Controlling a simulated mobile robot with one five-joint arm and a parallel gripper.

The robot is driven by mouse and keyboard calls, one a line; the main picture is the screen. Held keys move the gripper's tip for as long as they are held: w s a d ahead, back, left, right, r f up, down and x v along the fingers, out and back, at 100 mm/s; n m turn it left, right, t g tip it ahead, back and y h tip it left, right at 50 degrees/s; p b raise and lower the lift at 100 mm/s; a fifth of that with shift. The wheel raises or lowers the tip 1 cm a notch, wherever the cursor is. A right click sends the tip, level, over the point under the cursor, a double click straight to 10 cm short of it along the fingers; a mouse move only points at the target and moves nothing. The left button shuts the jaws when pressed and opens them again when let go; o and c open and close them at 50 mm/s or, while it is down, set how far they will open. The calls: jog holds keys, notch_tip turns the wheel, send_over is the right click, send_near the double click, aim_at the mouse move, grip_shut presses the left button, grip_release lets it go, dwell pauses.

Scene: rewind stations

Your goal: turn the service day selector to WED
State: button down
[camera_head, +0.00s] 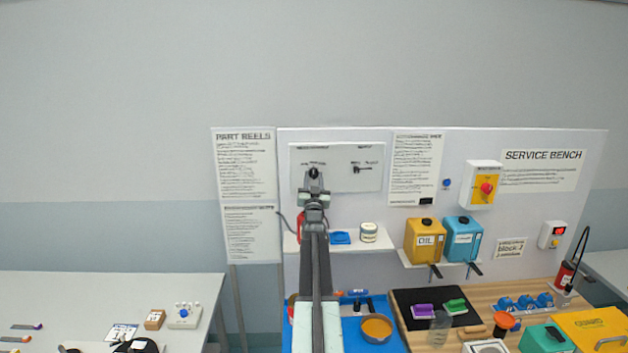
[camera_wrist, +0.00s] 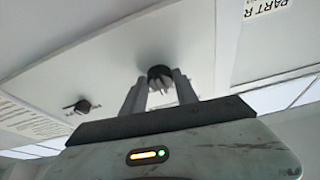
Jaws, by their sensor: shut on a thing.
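A white selector panel (camera_head: 345,182) is on the upright board, with two black knobs side by side. The left knob (camera_head: 314,172) is at my gripper's tips, and it also shows in the wrist view (camera_wrist: 160,76). My gripper (camera_head: 314,180) is shut on this knob, one finger on each side, seen in the wrist view (camera_wrist: 158,90). The right knob (camera_head: 362,169) is free and appears at the left in the wrist view (camera_wrist: 82,106). The day markings are too small to read, so I cannot tell which day either knob points to.
A shelf (camera_head: 385,240) below the panel holds a blue item (camera_head: 341,238) and a jar (camera_head: 368,232). Yellow OIL (camera_head: 425,240) and blue (camera_head: 463,239) canisters stand to the right.

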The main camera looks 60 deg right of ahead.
dwell(0.3)
jog(key=c, duration=0.9)
grip_release()
jog(key=shift+c, duration=0.2)
jog(key=b+v, duration=0.3)
jog(key=v, duration=0.5)
